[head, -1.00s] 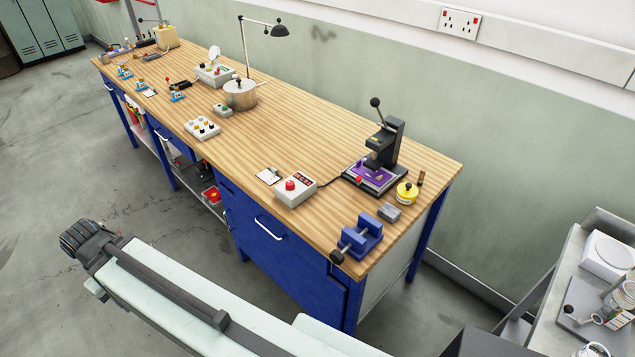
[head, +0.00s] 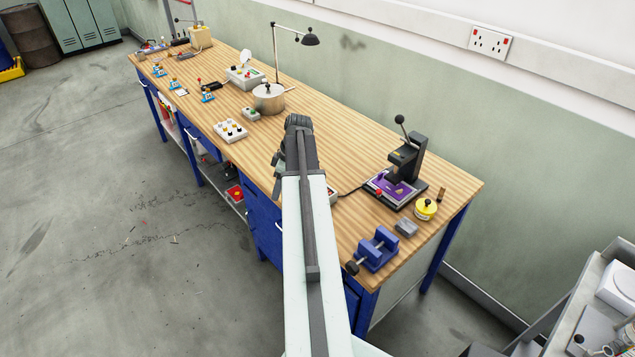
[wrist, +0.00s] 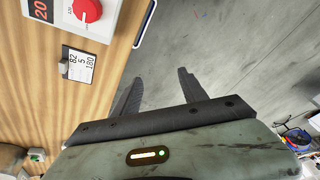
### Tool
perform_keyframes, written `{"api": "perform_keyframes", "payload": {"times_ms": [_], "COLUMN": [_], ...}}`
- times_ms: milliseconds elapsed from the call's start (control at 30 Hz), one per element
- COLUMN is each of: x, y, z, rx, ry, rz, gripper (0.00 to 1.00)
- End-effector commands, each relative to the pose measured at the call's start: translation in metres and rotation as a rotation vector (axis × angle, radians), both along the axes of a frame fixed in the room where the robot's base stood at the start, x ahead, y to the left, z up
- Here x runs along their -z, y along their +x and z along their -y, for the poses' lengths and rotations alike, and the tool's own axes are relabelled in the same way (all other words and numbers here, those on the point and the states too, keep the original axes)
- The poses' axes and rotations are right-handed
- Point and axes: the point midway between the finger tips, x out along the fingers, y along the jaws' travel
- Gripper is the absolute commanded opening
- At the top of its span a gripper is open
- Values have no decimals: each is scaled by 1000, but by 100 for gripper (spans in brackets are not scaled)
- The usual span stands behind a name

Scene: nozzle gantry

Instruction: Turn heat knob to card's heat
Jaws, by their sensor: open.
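The grey-white control box with the round red knob (wrist: 87,10) lies at the top left of the wrist view, cut by the frame edge. Beside the knob is a red display (wrist: 40,10) that seems to read 20. The card (wrist: 78,66), in a clip on the bench, shows sideways figures that look like 82, 5 and 180. In the head view my arm hides the card and most of the control box (head: 332,194). My gripper (wrist: 160,76) is open and empty, its fingers over the floor beyond the bench edge, apart from box and card. It also shows in the head view (head: 298,124).
The heat press (head: 405,165) with a purple bed stands right of my arm on the wooden bench. A yellow tin (head: 426,209), a grey block (head: 406,228) and a blue vise (head: 376,250) are near the right end. A pot (head: 268,98) and lamp stand farther left.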

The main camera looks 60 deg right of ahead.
Motion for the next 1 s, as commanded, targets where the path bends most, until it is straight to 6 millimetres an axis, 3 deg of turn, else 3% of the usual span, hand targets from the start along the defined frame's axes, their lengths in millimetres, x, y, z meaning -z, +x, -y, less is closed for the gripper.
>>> {"api": "perform_keyframes", "payload": {"times_ms": [33,100,200,267,567,1000], "x": [-8,-13,-17,-18,-8,56], "y": [-26,-57,-88,-98,-101,-79], "z": [39,73,102,111,113,102], "rx": [-6,-32,-59,-68,-78,-76], "ry": [-8,-23,-42,-49,-55,-54], "rz": [33,72,110,123,130,128], "gripper": [50,50,50,50,50,50]}}
